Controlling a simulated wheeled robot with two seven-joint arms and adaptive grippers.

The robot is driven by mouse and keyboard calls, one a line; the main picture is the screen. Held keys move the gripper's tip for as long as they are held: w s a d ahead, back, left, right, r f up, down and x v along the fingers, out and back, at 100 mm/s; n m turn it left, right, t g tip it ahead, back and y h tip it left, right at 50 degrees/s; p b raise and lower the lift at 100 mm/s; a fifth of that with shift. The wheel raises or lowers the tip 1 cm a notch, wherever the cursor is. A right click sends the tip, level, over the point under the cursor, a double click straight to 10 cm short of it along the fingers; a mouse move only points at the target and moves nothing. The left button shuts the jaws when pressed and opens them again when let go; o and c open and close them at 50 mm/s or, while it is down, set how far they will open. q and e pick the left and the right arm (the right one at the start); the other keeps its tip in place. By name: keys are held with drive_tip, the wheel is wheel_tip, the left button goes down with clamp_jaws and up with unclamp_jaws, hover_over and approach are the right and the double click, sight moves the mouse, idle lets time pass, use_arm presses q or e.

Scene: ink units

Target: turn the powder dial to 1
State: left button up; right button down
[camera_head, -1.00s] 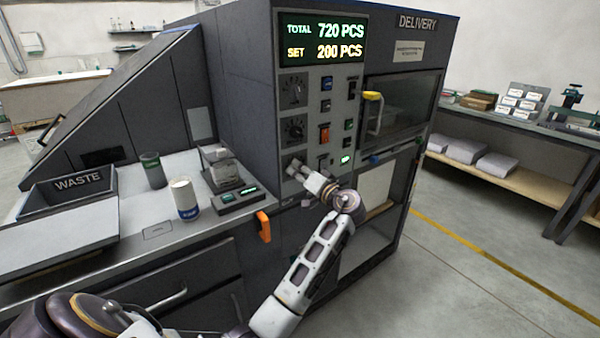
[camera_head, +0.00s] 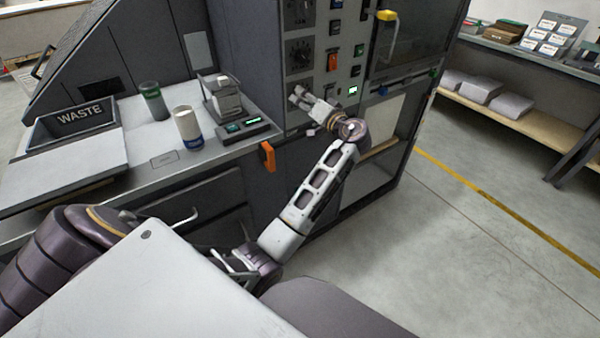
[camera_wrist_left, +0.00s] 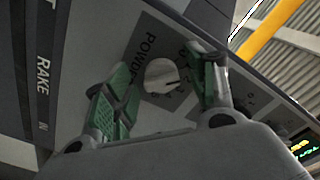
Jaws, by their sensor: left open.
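The powder dial (camera_wrist_left: 162,76) is a round, pale knob with a dark pointer on the grey panel. The word POWDER runs beside it in the left wrist view, partly cut off by a finger. My left gripper (camera_wrist_left: 157,68) is open, its green-padded fingers on either side of the dial in that view. I cannot tell whether they touch it. In the head view my left gripper (camera_head: 297,95) is at the lower left of the control panel (camera_head: 318,75), below two black dials, and hides what is behind it. My right gripper is not in view.
An orange handle (camera_head: 267,156) hangs below the counter edge. A white-blue cup (camera_head: 187,127), a green-topped container (camera_head: 153,100) and the WASTE bin (camera_head: 72,122) stand left.

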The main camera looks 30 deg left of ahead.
use_arm(q)
drive_tip(key=shift+f+n+b, duration=0.15)
drive_tip(key=shift+n+b, duration=1.15)
drive_tip(key=shift+n, duration=0.1)
drive_tip(key=shift+w+n+b, duration=0.1)
drive_tip(key=shift+n+b, duration=0.65)
drive_tip(key=shift+n, duration=0.25)
drive_tip(key=shift+n+b, duration=0.3)
drive_tip(key=shift+n, duration=0.1)
